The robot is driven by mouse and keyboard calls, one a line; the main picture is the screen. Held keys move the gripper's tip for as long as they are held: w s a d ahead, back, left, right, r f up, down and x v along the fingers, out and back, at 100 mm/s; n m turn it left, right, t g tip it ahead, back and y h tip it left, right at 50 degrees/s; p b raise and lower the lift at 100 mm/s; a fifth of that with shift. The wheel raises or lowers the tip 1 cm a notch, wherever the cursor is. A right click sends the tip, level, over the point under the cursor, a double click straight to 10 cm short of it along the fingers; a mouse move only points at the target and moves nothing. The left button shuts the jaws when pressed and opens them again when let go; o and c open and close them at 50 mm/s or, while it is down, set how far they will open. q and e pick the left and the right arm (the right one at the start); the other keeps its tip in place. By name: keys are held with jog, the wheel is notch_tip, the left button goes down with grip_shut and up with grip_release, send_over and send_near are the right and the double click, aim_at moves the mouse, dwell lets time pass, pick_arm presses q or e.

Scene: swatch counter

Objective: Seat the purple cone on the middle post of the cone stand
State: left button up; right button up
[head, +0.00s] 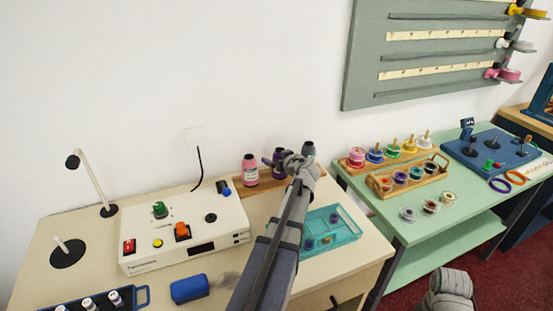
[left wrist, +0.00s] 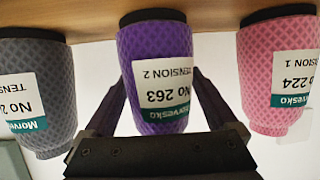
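The purple cone (left wrist: 155,70), labelled No 263, stands between a grey cone (left wrist: 30,90) and a pink cone (left wrist: 280,75) in the left wrist view, which is upside down. In the head view the purple cone (head: 279,160) is partly hidden behind my left gripper (head: 292,161). The left fingers lie on either side of the purple cone, near its sides; firm contact cannot be made out. Only a grey part of my right arm shows at the lower right.
The cones stand on a wooden board (head: 235,186) by the wall. A white control box (head: 185,240) and a teal tray (head: 345,232) are on the near table. A wooden spool rack (head: 440,172) and loose spools are on the green table, across a gap.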

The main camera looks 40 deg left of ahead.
pick_arm(q)
jog(key=shift+o, duration=0.2)
jog(key=p+v, duration=0.3)
jog(key=v, duration=0.4)
jog(key=shift+s+d+r, duration=0.1)
jog(key=shift+s+d, duration=0.05)
jog(key=shift+d, duration=0.2)
jog(key=shift+r, duration=0.1)
dwell(0.5)
